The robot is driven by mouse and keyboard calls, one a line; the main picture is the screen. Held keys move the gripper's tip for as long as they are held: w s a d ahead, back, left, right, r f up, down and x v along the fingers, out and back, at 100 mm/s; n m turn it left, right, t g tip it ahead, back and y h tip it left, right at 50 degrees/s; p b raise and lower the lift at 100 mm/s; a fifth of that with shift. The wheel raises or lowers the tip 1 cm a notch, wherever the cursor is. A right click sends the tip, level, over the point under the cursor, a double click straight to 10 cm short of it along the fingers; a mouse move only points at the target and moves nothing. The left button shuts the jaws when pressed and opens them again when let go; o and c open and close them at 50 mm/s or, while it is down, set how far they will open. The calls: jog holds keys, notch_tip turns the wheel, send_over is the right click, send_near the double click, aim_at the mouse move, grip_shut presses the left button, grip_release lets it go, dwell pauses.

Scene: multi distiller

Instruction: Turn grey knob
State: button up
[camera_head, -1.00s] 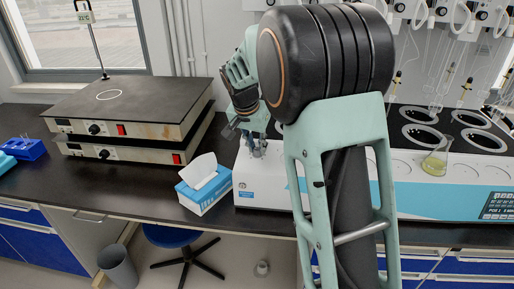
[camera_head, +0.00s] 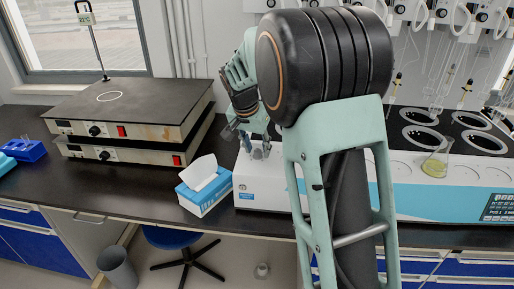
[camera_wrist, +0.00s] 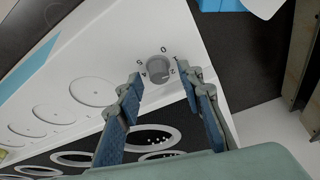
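The grey knob (camera_wrist: 159,69) is on the white top of the distiller (camera_wrist: 110,50), with printed marks around it. In the wrist view it lies between and just beyond my gripper's fingertips (camera_wrist: 168,84). My gripper is open, one finger on each side, and nothing is between the fingers. In the head view my gripper (camera_head: 258,140) hangs over the left end of the distiller (camera_head: 262,195). My arm hides part of the distiller there, and the knob is too small to make out clearly.
A blue tissue box (camera_head: 204,186) stands left of the distiller. Two stacked hotplates (camera_head: 130,110) stand farther left. A flask with yellow liquid (camera_head: 434,165) sits on the distiller at right, near several round openings. The black bench top (camera_head: 150,185) is clear in front of the hotplates.

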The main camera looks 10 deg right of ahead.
jog(key=v, duration=1.2)
jog(key=shift+s+f, duration=0.1)
